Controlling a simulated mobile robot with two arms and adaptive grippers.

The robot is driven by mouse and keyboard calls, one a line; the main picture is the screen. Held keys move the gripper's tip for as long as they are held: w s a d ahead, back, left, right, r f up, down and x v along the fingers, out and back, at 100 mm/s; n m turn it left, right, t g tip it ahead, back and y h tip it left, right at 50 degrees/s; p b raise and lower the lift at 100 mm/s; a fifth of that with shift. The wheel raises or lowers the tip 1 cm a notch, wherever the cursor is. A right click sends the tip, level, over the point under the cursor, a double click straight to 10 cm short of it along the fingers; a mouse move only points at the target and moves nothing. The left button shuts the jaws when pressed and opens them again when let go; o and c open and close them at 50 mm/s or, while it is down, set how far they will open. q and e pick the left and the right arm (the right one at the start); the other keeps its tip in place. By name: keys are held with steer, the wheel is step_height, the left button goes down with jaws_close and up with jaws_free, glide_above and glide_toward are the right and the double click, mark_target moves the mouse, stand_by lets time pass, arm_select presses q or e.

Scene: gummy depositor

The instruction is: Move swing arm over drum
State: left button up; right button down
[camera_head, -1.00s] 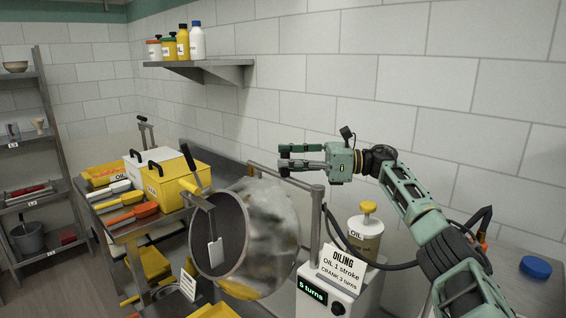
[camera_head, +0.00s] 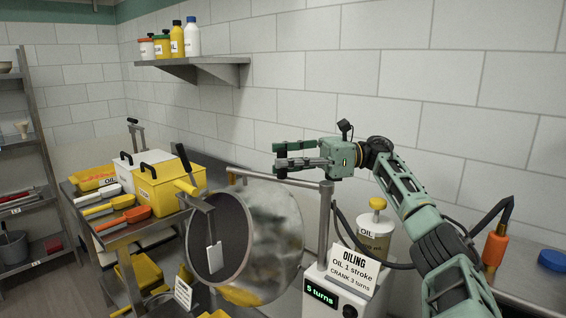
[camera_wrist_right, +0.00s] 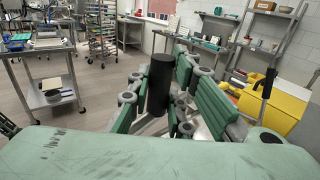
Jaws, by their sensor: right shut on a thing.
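The drum (camera_head: 277,235) is a shiny metal drum, tilted with its open mouth facing left. A metal post (camera_head: 325,218) stands behind it on the right, with a horizontal metal bar (camera_head: 268,179) running left from its top, over the drum's upper back. My right gripper (camera_head: 279,160) is just above this bar. In the right wrist view it is shut on a black upright cylindrical handle (camera_wrist_right: 160,84). Its green-padded fingers lie on both sides of the handle. Where the handle joins the bar is hidden. My left gripper is out of view.
A white control box (camera_head: 338,300) showing "5 turns" and an oiling sign (camera_head: 354,268) stand right of the drum, near an oil container (camera_head: 375,232). A yellow bin (camera_head: 172,187) and scoops (camera_head: 124,220) are at left. A wall shelf (camera_head: 195,68) holds bottles.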

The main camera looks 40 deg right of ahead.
steer(key=shift+a+p, duration=0.25)
steer(key=shift+p, duration=0.05)
steer(key=shift+s+a+r+g+y, duration=0.1)
steer(key=shift+a+g+y, duration=0.05)
steer(key=shift+g+y, duration=0.2)
steer(key=shift+s+a+n+g+p, duration=0.15)
steer(key=shift+a+n+g+p, duration=0.15)
steer(key=shift+n+g+p, duration=0.5)
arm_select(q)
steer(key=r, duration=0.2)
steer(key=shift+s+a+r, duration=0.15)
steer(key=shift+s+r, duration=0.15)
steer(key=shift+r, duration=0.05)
arm_select(e)
steer(key=shift+y, duration=0.25)
arm_select(q)
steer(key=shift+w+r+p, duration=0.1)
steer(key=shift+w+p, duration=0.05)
steer(key=shift+p, duration=0.2)
arm_select(e)
steer(key=shift+a, duration=0.15)
steer(key=c, duration=1.6)
jaws_free()
